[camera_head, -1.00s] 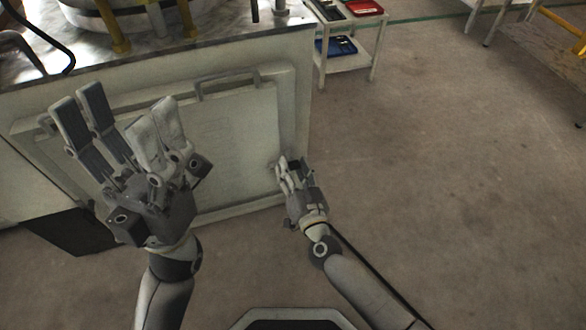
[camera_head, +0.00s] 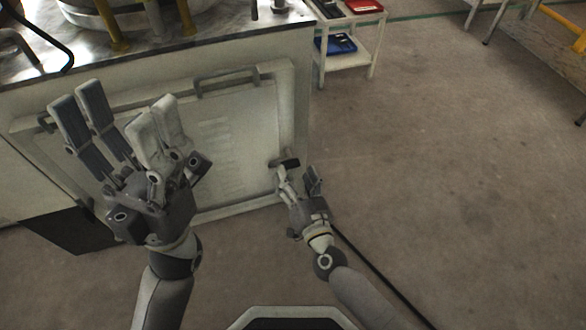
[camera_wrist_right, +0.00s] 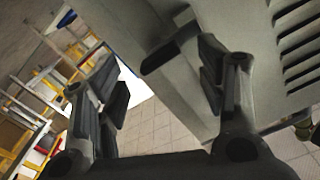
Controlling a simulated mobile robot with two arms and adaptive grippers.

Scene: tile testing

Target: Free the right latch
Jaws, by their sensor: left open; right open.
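The right latch (camera_head: 285,163) is a dark handle on the right edge of a pale panel (camera_head: 250,135) set in the side of the machine. In the right wrist view the latch (camera_wrist_right: 170,50) sticks out from the panel face ahead of my fingers. My right gripper (camera_head: 299,179) is open just below the latch, one finger close to it; whether they touch I cannot tell.
A grey bar handle (camera_head: 227,82) is at the panel's top. The machine's marble-like top (camera_head: 215,25) carries yellow-legged equipment. A white shelf cart (camera_head: 350,60) with red and blue trays stands behind to the right. The floor (camera_head: 470,190) on the right is clear.

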